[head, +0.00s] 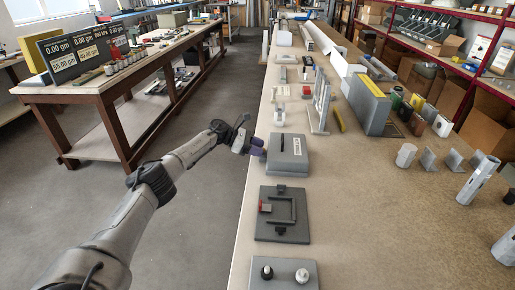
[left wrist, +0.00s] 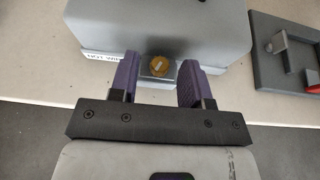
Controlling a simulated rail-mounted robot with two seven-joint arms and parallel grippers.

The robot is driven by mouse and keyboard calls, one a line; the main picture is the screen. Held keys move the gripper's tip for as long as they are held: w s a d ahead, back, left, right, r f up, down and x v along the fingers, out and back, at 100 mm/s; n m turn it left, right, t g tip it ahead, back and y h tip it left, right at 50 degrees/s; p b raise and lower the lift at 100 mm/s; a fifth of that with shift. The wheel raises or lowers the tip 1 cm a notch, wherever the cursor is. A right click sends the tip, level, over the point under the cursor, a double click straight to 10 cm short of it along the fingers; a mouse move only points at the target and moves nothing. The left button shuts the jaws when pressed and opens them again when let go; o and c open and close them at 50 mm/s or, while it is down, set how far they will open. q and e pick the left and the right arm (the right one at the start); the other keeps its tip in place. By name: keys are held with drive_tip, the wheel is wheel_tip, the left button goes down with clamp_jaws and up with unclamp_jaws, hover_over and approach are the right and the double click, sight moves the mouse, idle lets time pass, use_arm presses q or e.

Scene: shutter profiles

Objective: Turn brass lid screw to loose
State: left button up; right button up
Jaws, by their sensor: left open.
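The brass lid screw (left wrist: 158,66) is a round, gold-coloured head with a pale slot mark, on the near side of a grey box (left wrist: 205,28). The grey box also shows in the head view (head: 288,165), on the long bench, with a white label on its top. My left gripper (left wrist: 157,75) has purple fingers and is open, with one finger on each side of the screw and a gap to both. In the head view my left gripper (head: 258,147) is at the box's left side; the screw cannot be made out there. My right gripper is not in view.
A dark plate with a raised frame and a red part (head: 265,207) lies nearer on the bench. A grey block with two knobs (head: 284,273) is nearer still. An upright rack (head: 320,102) stands beyond the box.

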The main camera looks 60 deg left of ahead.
use_arm(q)
drive_tip(key=shift+c, duration=0.3)
clamp_jaws()
drive_tip(key=n+y+p, duration=0.1)
drive_tip(key=p, duration=0.1)
drive_tip(key=n+t+y+p, duration=0.1)
drive_tip(key=p, duration=0.1)
drive_tip(key=shift+s+d+r, duration=0.15)
drive_tip(key=shift+s+d, duration=0.05)
drive_tip(key=shift+n+t+y+p, duration=0.3)
drive_tip(key=shift+n+y+p, duration=0.3)
drive_tip(key=shift+y+p, duration=0.1)
drive_tip(key=shift+f, duration=0.2)
drive_tip(key=shift+o, duration=0.3)
unclamp_jaws()
drive_tip(key=shift+r, duration=0.1)
